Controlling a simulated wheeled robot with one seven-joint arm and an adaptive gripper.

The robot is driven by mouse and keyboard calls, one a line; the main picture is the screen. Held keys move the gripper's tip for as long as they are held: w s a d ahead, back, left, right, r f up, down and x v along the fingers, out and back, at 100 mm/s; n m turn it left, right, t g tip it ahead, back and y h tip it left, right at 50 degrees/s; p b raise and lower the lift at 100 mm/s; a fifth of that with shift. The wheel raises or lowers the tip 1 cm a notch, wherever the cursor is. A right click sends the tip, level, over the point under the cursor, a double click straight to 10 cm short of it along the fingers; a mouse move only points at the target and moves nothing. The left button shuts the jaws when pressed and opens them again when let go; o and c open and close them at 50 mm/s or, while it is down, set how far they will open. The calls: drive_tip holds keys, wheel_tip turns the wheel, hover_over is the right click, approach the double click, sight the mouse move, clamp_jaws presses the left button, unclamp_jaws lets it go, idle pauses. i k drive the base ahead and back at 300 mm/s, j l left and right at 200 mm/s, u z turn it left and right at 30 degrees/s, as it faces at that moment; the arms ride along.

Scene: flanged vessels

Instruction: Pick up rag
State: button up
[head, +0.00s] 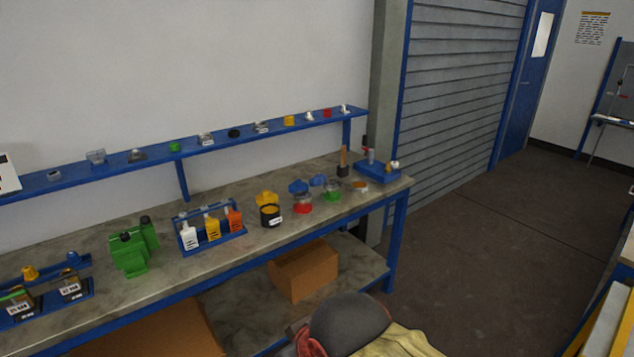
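No thing in the head view is clearly a rag. A yellow, cloth-like shape (400,343) is cut off by the bottom edge, beside a dark grey rounded shape (348,322). A smaller red shape (308,343) shows at the left of the grey one. I cannot tell whether any of these is the rag or part of my own body. My gripper is not in view, so its state and what it may hold are hidden.
A long blue-framed workbench (160,277) runs along the wall. On it stand green blocks (131,250), a rack of bottles (210,230), a black jar (270,215), small flanged vessels and a blue tray (377,172). A cardboard box (303,270) sits below. The floor (480,230) at right is clear.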

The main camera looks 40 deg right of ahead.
sight(318, 180)
drive_tip(key=i+l, duration=0.25)
drive_tip(key=l, duration=0.25)
drive_tip(key=i+l+u, duration=0.1)
drive_tip(key=i+l, duration=0.15)
drive_tip(key=l, duration=0.25)
drive_tip(key=i+l, duration=0.2)
drive_tip(key=l, duration=0.35)
drive_tip(key=i+l+u, duration=0.1)
drive_tip(key=i+l, duration=0.15)
drive_tip(key=l, duration=0.3)
drive_tip(key=i+l, duration=0.2)
drive_tip(key=l, duration=0.35)
drive_tip(key=i+l+u, duration=0.1)
drive_tip(key=l, duration=0.45)
drive_tip(key=i+l, duration=0.3)
drive_tip(key=l, duration=0.25)
drive_tip(key=i+l, duration=0.2)
drive_tip(key=l, duration=0.35)
drive_tip(key=u, duration=0.05)
